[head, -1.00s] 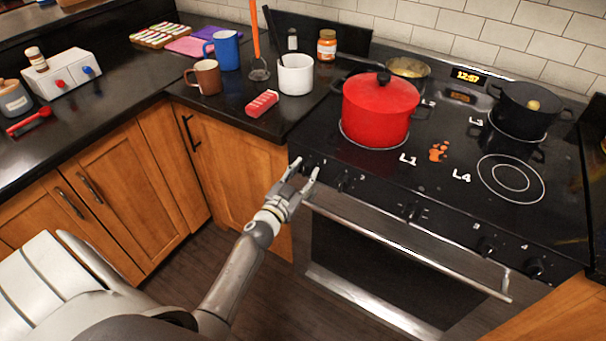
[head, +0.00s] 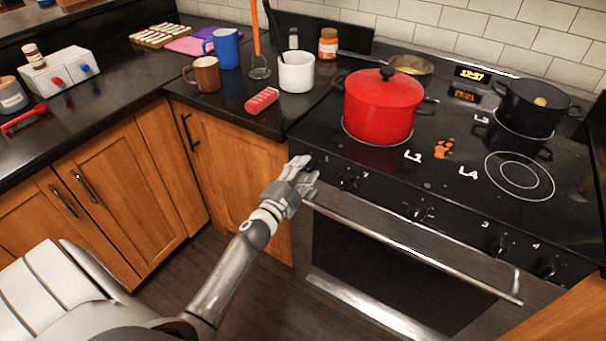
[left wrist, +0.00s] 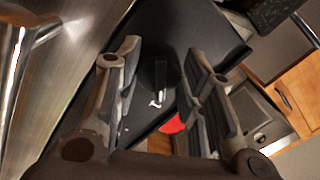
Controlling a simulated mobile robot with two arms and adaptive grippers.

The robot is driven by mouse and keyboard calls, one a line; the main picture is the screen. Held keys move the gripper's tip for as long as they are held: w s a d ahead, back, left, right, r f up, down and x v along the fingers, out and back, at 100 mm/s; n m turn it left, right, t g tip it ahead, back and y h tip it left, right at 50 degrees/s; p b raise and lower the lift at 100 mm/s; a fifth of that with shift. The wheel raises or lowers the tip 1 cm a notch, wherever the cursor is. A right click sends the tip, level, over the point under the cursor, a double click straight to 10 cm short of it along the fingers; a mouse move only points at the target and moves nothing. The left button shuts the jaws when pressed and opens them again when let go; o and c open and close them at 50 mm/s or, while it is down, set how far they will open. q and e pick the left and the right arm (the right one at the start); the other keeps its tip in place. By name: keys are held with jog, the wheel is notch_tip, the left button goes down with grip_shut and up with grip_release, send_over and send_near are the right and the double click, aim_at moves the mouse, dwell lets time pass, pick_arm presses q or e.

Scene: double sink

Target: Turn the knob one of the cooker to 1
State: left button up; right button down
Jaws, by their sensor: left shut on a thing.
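The cooker (head: 395,177) is black with a steel oven door and a row of black knobs on its front panel. My left gripper (head: 306,168) is at the far left end of this panel, shut on knob one. The gripper hides most of that knob in the head view. In the left wrist view, the dark round knob (left wrist: 159,72) sits between the two fingers of the gripper (left wrist: 163,58), with a pale pointer and a white mark by it. How far it is turned is too small to tell. My right gripper is out of view.
A red pot (head: 383,105) stands on the front left burner. A black pot (head: 528,110) and a pan (head: 411,66) stand behind. The oven handle (head: 420,245) runs just below the knobs. Mugs and a red packet (head: 262,100) are on the left counter.

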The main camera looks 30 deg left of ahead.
pick_arm(q)
jog(key=shift+f+m, duration=0.1)
jog(key=shift+m, duration=0.9)
jog(key=shift+b, duration=0.3)
jog(key=o, duration=1)
jog(key=s, duration=1.2)
jog(key=shift+d+f, duration=0.15)
jog(key=shift+f, duration=0.1)
